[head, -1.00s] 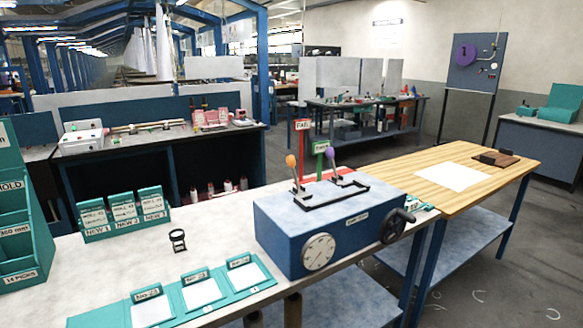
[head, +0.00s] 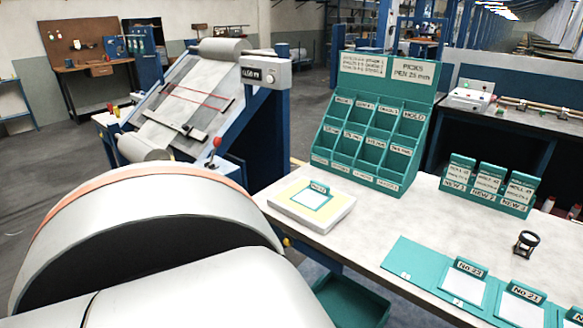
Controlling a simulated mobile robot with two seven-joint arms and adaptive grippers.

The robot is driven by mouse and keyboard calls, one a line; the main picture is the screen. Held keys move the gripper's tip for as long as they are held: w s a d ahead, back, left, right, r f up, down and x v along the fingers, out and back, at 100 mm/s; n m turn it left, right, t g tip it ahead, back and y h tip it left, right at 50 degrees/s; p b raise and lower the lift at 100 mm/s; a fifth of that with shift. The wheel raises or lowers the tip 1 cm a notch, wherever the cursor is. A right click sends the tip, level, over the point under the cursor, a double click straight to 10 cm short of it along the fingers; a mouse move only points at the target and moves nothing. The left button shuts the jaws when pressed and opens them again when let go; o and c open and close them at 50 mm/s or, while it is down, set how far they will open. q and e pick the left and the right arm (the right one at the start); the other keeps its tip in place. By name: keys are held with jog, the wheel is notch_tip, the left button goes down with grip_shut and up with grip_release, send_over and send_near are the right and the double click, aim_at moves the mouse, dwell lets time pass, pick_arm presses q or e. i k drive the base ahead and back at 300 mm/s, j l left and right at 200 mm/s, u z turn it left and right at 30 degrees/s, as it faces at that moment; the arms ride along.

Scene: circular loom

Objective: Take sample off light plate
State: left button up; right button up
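The light plate (head: 337,220) is a low pale box with a yellowish top, near the left end of the grey work table. A sample (head: 312,199), a white square with a teal border, lies on the plate. A small teal label tab (head: 319,187) stands at its far edge; its text is too small to read. Neither gripper is in view. A large white link of my own arm fills the lower left, left of the plate, and leaves the plate and sample uncovered.
A teal pigeonhole rack (head: 372,130) stands just behind the plate. Three teal holders (head: 490,185) stand farther back. An inclined fabric frame (head: 185,100) is beyond the table.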

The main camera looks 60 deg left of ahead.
aim_at(315, 196)
jog(key=u, duration=1.9)
jog(key=j+z, duration=0.2)
jog(key=z, duration=0.7)
jog(key=j+z, duration=0.3)
jog(key=j, duration=0.15)
jog(key=j+z, duration=0.3)
jog(key=j, duration=0.2)
